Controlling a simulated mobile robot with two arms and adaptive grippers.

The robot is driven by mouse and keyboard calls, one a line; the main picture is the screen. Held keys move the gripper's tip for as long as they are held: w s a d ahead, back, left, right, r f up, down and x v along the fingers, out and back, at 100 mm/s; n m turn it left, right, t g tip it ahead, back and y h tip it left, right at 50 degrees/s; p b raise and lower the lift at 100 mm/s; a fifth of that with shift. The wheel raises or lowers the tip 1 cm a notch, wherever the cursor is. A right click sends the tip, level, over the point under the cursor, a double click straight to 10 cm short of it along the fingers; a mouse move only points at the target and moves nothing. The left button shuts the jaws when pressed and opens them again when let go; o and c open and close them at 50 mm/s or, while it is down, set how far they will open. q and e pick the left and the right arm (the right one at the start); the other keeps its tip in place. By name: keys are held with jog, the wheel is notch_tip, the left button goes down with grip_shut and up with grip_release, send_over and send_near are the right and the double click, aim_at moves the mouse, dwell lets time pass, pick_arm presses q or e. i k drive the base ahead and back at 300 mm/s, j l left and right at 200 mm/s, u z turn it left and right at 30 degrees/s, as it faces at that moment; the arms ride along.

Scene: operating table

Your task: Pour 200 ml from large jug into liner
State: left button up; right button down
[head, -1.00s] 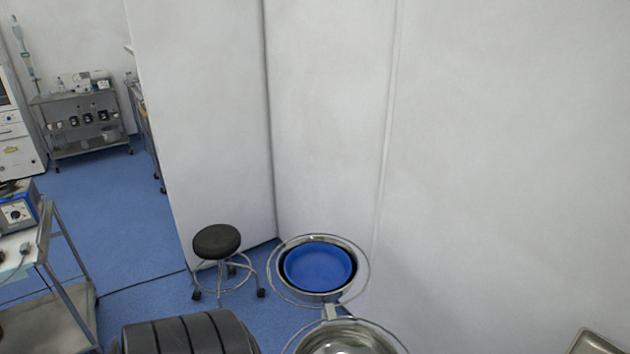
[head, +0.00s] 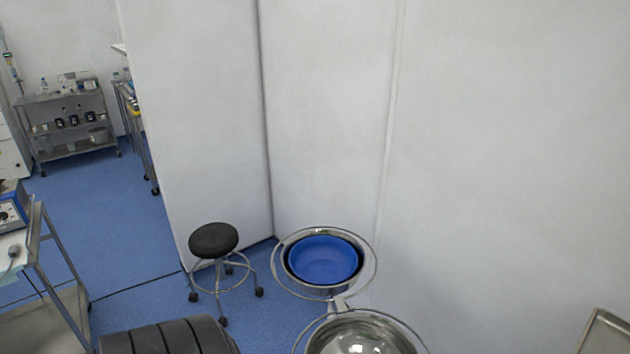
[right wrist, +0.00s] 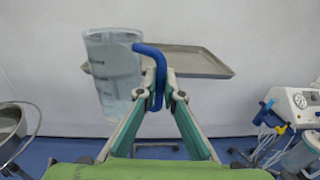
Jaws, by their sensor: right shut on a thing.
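The large jug (right wrist: 115,72) is clear, with pale liquid in it and a blue handle (right wrist: 158,68). In the right wrist view my right gripper (right wrist: 160,92) is shut on this handle, with the jug's body to the left of the fingers. The jug looks roughly upright. The blue liner (head: 325,260) sits in a steel basin on a ring stand in the head view. It looks empty. The jug and right gripper are not in the head view. My left gripper is in neither view.
A second steel basin (head: 362,338) stands in front of the liner's basin. A black stool (head: 214,240) is to the left. A steel tray (right wrist: 195,58) is behind the jug, and a steel basin (right wrist: 10,122) shows at far left. White equipment (right wrist: 296,102) stands at right.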

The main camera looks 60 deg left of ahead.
aim_at(317, 261)
jog(key=j+u, duration=0.15)
jog(key=j, duration=0.55)
jog(key=i+j+u, duration=0.15)
jog(key=j, duration=0.55)
jog(key=j+u, duration=0.2)
jog(key=j, duration=0.55)
